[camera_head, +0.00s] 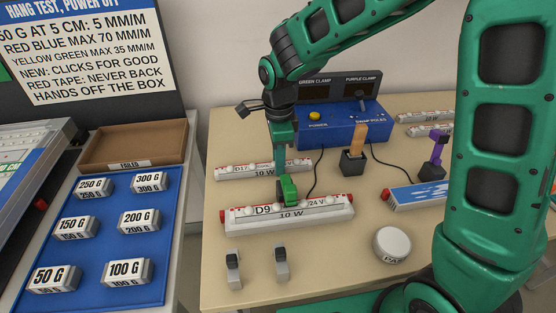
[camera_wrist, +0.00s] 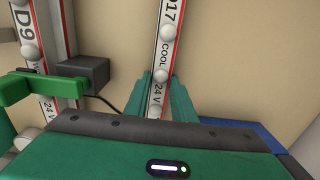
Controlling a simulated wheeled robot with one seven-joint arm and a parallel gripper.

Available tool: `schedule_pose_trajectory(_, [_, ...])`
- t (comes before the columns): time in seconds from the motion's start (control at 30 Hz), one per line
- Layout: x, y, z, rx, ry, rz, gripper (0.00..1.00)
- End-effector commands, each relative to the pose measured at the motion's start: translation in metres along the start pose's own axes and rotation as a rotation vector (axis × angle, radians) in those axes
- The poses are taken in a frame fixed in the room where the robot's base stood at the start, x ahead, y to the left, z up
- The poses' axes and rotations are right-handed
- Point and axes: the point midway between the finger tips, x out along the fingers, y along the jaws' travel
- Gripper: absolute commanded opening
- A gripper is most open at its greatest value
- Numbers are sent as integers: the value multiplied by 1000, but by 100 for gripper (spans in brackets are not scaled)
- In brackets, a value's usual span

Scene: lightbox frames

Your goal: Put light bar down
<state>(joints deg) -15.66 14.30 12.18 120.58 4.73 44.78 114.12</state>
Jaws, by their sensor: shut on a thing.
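The light bar D17 (camera_head: 235,172) is a white bar with red ends, lying level behind the light bar D9 (camera_head: 318,212). My gripper (camera_head: 280,163) comes down from above and is shut on D17 near its middle. In the wrist view my gripper's green fingers (camera_wrist: 162,95) flank the D17 bar (camera_wrist: 167,50). I cannot tell whether D17 touches the table or is just above it. D9 sits on the table in front, with a green clamp (camera_head: 288,189) at its middle. The clamp also shows in the wrist view (camera_wrist: 36,88), left of my gripper.
A blue power box (camera_head: 345,127) stands behind D17, with cables. A blue-and-white bar (camera_head: 415,196), a purple clamp (camera_head: 438,150) and a round white pad (camera_head: 391,243) are on the right. Two small grey clips (camera_head: 281,262) stand in front. Labelled weights fill a blue tray (camera_head: 105,217).

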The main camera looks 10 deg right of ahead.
Motion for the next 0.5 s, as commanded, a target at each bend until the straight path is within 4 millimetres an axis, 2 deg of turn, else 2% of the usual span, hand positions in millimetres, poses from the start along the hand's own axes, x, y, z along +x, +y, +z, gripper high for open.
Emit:
schedule_pose_trajectory(0.3, [2, 0, 0, 0, 0, 0, 0])
schedule_pose_trajectory(0.33, [2, 0, 0, 0, 0, -1, 30])
schedule_pose_trajectory(0.37, [2, 0, 0, 0, 0, -1, 37])
schedule_pose_trajectory(0.4, [2, 0, 0, 0, 0, -1, 42])
schedule_pose_trajectory(0.5, [1, 0, 0, 0, 0, -1, 42])
